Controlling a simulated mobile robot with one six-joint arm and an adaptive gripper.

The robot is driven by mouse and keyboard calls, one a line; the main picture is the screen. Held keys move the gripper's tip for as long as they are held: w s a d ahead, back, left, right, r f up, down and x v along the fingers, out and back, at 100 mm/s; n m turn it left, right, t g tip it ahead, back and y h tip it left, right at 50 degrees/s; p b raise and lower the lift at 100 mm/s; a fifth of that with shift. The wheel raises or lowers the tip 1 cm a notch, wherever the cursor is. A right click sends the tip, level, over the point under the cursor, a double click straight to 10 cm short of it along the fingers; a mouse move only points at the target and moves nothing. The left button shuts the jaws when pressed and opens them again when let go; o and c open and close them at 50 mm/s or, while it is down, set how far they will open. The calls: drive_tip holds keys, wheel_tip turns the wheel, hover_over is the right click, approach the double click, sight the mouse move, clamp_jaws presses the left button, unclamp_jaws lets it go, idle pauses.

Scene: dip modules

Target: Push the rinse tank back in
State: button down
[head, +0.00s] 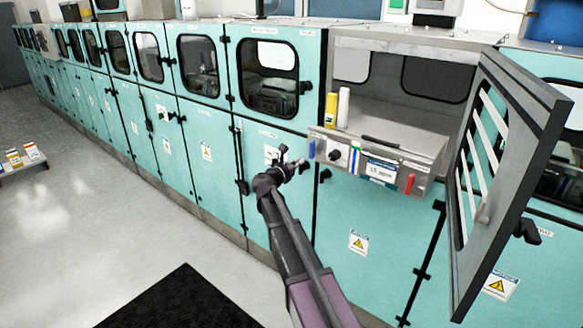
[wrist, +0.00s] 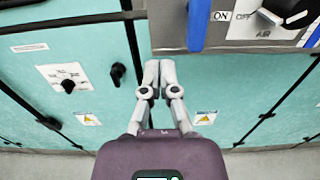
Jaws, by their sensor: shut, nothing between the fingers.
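The rinse tank (head: 395,150) is a grey metal drawer-like unit in the open module at the right. Its front panel has a dark knob, a "15 ppm" label, a blue strip at the left end and a red one at the right. It appears to stick out a little past the cabinet front. Its panel with the ON/OFF AIR knob shows at the upper right of the wrist view (wrist: 248,33). My gripper (head: 301,162) is shut and empty, just left of the panel's left end. In the wrist view its fingertips (wrist: 159,66) are together below the panel, apparently not touching it.
The module's grey door (head: 512,140) stands wide open at the right. A yellow bottle (head: 331,110) and a white bottle (head: 343,107) stand at the opening's left. Closed teal cabinets (head: 205,140) run left. A black mat (head: 185,303) lies on open floor.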

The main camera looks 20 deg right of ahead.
drive_tip(key=shift+x, duration=1.95)
drive_tip(key=shift+w+a, duration=0.1)
drive_tip(key=shift+w, duration=0.05)
